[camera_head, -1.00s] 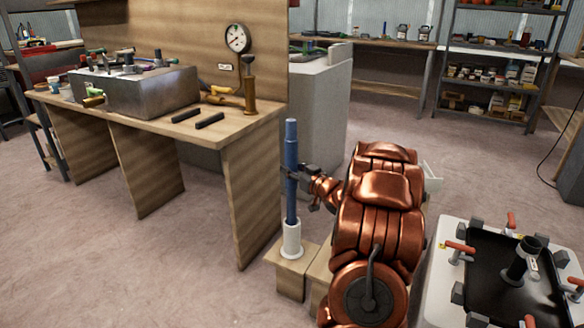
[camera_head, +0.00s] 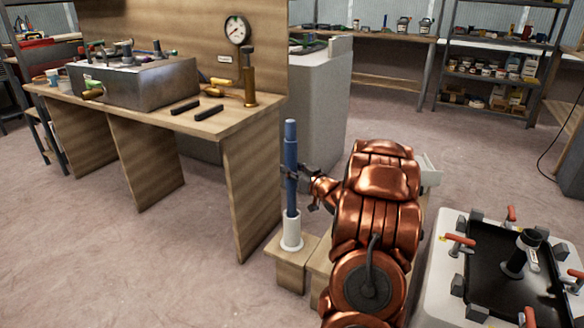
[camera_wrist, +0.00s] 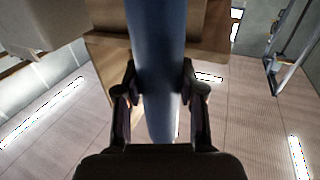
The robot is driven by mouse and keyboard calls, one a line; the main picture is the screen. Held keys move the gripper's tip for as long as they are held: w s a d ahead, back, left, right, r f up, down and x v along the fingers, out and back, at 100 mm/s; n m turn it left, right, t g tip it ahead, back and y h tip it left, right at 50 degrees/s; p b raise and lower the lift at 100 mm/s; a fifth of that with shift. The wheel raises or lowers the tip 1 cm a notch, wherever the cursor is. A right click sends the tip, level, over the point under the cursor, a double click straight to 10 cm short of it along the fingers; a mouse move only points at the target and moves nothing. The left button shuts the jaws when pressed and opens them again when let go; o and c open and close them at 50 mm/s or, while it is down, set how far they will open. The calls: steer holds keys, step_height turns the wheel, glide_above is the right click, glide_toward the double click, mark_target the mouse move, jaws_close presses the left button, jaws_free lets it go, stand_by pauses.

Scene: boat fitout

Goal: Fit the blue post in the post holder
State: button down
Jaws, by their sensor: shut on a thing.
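The blue post (camera_head: 290,152) stands upright in the head view, its lower end inside the white, cup-like post holder (camera_head: 291,231). How deep it sits inside is hidden by the holder's wall. The holder stands on a small wooden stand (camera_head: 292,262). My gripper (camera_head: 290,174) is shut on the post around its middle, well above the holder. In the wrist view the post (camera_wrist: 157,60) runs between the two fingers of my gripper (camera_wrist: 158,90), which press on it from both sides; the holder cannot be made out there.
A wooden workbench (camera_head: 215,124) with a metal box (camera_head: 135,82) and a gauge (camera_head: 237,30) stands left of the post. A white fixture (camera_head: 450,262) with red-handled clamps and a black upright tube (camera_head: 520,252) is at right. Open floor lies at front left.

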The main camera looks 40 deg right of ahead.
mark_target(294, 193)
steer(key=shift+f+b, duration=0.85)
steer(key=shift+f, duration=3.65)
steer(key=c, duration=0.6)
jaws_free()
steer(key=shift+s, duration=0.1)
steer(key=s, duration=0.4)
steer(key=s+a, duration=0.1)
steer(key=s, duration=0.6)
steer(key=shift+s+a, duration=0.15)
steer(key=shift+s, duration=0.2)
